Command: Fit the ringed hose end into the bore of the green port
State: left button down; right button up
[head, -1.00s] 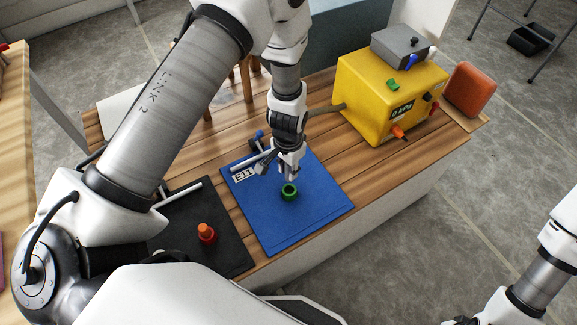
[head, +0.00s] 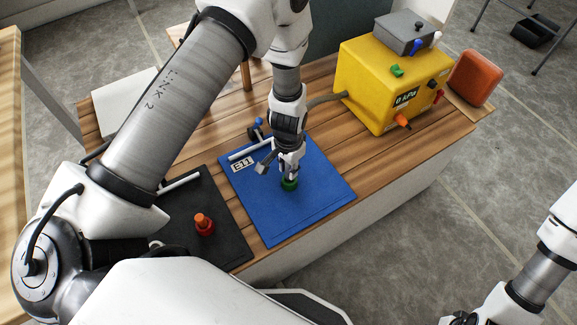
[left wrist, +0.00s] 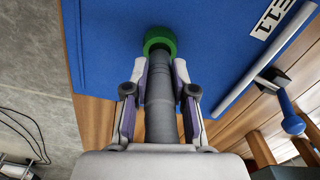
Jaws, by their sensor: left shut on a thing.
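The green port (head: 289,186) is a short ring standing on the blue mat (head: 310,205). It also shows in the left wrist view (left wrist: 150,39). My left gripper (head: 288,170) points down right above the port. It is shut on the grey hose end (left wrist: 159,108), with one finger on each side. In the left wrist view the tip of the hose end overlaps the port, and green shows around it. The tip is hidden, so I cannot tell how deep it sits in the bore. My right arm shows at the lower right of the head view, with its gripper mostly cut off.
A red port (head: 204,226) stands on the black mat (head: 225,252) to the left. A white bar (head: 250,149) lies at the back of the blue mat. A yellow pump box (head: 370,85) and an orange block (head: 475,78) stand at the back right.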

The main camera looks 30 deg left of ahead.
pick_arm(q)
jog(key=shift+p, duration=0.35)
dwell(0.9)
jog(key=shift+f+b, duration=1.25)
jog(key=shift+f, duration=0.6)
jog(key=c, duration=0.9)
grip_release()
notch_tip(320, 180, up, 12)
